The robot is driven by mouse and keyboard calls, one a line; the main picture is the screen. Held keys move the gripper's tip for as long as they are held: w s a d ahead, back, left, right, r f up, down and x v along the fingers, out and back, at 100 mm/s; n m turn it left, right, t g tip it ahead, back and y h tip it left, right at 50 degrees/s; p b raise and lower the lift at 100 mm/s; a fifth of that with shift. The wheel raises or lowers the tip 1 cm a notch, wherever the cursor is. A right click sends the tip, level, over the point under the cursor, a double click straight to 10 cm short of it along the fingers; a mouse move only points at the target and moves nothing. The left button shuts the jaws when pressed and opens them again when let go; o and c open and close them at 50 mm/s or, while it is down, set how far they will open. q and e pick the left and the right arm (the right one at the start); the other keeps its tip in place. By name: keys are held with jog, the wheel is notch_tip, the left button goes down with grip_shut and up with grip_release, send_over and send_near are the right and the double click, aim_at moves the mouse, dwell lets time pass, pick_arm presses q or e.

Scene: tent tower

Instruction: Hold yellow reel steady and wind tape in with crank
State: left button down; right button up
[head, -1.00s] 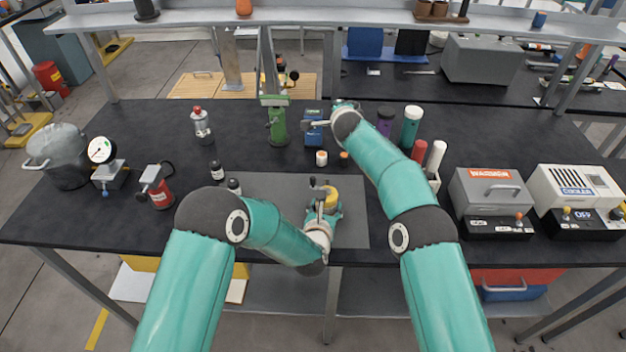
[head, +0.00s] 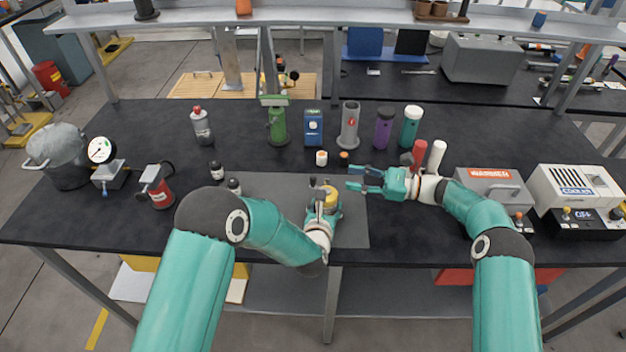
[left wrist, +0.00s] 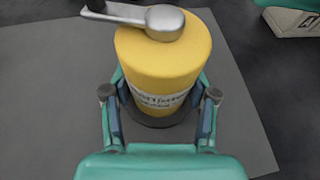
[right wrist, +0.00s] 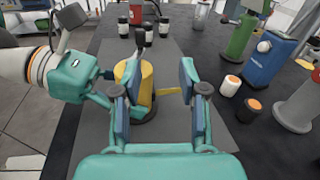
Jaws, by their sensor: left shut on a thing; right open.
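The yellow reel (head: 330,199) stands upright on a grey mat (head: 270,190); it fills the left wrist view (left wrist: 162,65). My left gripper (head: 322,212) is shut around its lower body. The silver crank (left wrist: 150,16) lies across the top of the reel, with a dark upright knob (right wrist: 139,36) in the right wrist view. A short yellow tape strip (right wrist: 167,92) sticks out from the reel's side. My right gripper (head: 356,178) is open and empty, pointing left at the reel from its right side, a little apart from it.
Behind the mat stand a green device (head: 277,125), a blue box (head: 313,128) and several cylinders. A small white-and-orange jar (head: 321,158) is near the mat's back edge. Small dark bottles (head: 234,187) stand left of the reel. The warmer (head: 488,180) is at the right.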

aim_at(313, 186)
jog(key=shift+g+y, duration=0.3)
jog(key=shift+g, duration=0.5)
jog(key=a, duration=1.1)
jog(key=shift+s+f, duration=0.15)
jog(key=shift+s, duration=0.25)
grip_shut()
